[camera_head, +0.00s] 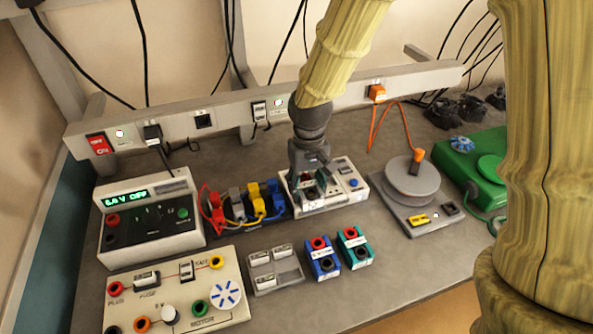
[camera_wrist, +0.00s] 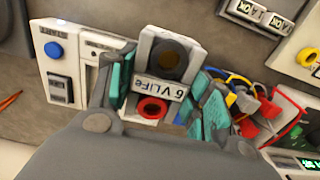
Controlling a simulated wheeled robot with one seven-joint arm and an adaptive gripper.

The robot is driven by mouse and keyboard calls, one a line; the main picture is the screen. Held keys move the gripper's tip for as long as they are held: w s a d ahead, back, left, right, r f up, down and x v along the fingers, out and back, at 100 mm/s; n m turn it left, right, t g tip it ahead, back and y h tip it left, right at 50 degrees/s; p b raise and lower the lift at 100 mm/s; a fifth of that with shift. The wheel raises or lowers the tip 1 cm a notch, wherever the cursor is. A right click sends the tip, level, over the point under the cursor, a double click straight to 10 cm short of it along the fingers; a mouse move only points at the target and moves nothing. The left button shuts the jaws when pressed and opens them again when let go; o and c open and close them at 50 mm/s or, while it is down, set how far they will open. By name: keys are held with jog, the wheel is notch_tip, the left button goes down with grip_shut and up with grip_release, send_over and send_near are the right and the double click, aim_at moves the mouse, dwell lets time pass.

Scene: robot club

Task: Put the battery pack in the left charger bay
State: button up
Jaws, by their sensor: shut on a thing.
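The battery pack (camera_wrist: 160,88), pale grey and labelled "6 V LiFe" with one red and one black round terminal, is between the teal pads of my gripper (camera_wrist: 163,95) in the wrist view. My gripper (camera_head: 310,188) is shut on it. In the head view it is over the left part of the white charger (camera_head: 352,200), and the fingers mostly hide the pack. The charger also shows in the wrist view (camera_wrist: 55,40), with its blue START button and an empty bay beside the pack. I cannot tell whether the pack is seated or just above the left bay.
A blue pack (camera_head: 323,262) and a teal pack (camera_head: 354,250) stand in front of the charger. Coloured leads (camera_head: 240,207) crowd its left side. A power supply (camera_head: 150,222) is further left, a reel (camera_head: 411,182) to the right. Some bench between charger and reel is clear.

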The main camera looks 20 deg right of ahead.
jog(key=w, duration=0.3)
jog(key=w+p, duration=0.1)
jog(key=w, duration=0.2)
jog(key=w+p, duration=0.1)
jog(key=w, duration=0.1)
jog(key=shift+w+d+f, duration=0.1)
jog(key=shift+w+f, duration=0.25)
jog(key=shift+w, duration=0.05)
jog(key=shift+f+p, duration=1.1)
jog(key=shift+f, duration=0.7)
jog(key=shift+s+f, duration=0.1)
jog(key=shift+f, duration=0.15)
jog(key=o, duration=1.2)
jog(key=shift+s+f, duration=0.1)
jog(key=shift+c, duration=0.2)
jog(key=shift+o, duration=0.4)
jog(key=shift+f, duration=0.1)
